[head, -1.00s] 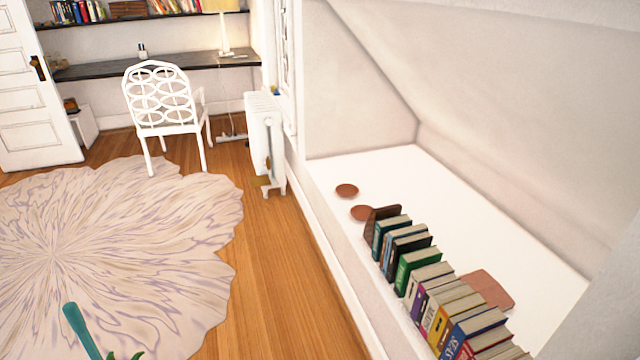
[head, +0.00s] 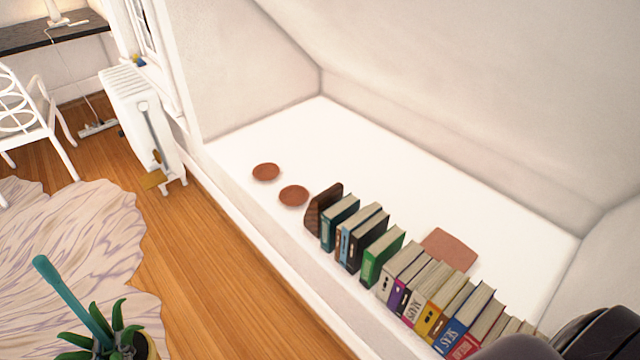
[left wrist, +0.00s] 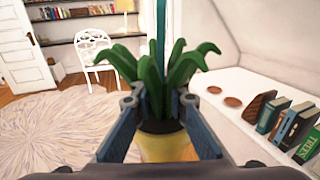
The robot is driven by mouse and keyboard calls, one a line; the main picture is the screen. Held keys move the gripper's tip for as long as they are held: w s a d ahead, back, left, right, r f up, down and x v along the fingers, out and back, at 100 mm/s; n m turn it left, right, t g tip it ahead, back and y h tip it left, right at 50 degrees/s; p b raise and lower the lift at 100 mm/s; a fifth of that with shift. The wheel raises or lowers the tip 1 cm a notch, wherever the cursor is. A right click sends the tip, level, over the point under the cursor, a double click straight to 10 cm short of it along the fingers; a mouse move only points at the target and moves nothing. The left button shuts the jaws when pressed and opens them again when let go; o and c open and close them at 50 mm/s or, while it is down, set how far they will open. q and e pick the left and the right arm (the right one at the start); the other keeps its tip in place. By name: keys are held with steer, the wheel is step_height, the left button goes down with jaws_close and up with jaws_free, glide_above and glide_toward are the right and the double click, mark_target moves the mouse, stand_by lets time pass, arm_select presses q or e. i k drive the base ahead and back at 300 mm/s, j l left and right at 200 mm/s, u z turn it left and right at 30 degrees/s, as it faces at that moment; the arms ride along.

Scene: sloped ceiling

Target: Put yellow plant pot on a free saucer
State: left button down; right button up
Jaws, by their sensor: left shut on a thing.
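The yellow plant pot (left wrist: 165,146) holds a green leafy plant with a teal stake. My left gripper (left wrist: 160,104) is shut on the pot, one finger on each side. In the head view the pot (head: 152,346) is mostly cut off at the bottom left, over the floor side of the ledge. Two round terracotta saucers stand empty on the white ledge: a farther saucer (head: 266,172) and a nearer saucer (head: 293,196). Both also show at the right in the left wrist view. The pot is apart from them. My right gripper is not in view.
A row of books (head: 385,262) with a brown bookend (head: 322,209) stands along the ledge, close to the nearer saucer. A flat reddish square (head: 449,249) lies behind the books. A white radiator (head: 142,125) stands left of the ledge (head: 345,150). The ceiling slopes over it.

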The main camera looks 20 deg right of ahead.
mark_target(295, 197)
steer(key=i+j+z, duration=0.25)
steer(key=i+z, duration=0.2)
steer(key=i+j+z, duration=0.45)
steer(key=z, duration=0.5)
steer(key=i+j+z, duration=0.1)
steer(key=j+z, duration=0.3)
steer(key=i+j+z, duration=0.1)
steer(key=z, duration=0.3)
steer(key=j+z, duration=0.55)
steer(key=j, duration=0.5)
steer(key=k+j+z, duration=0.1)
steer(key=j, duration=0.45)
steer(key=k+j+z, duration=0.1)
steer(key=j, duration=0.45)
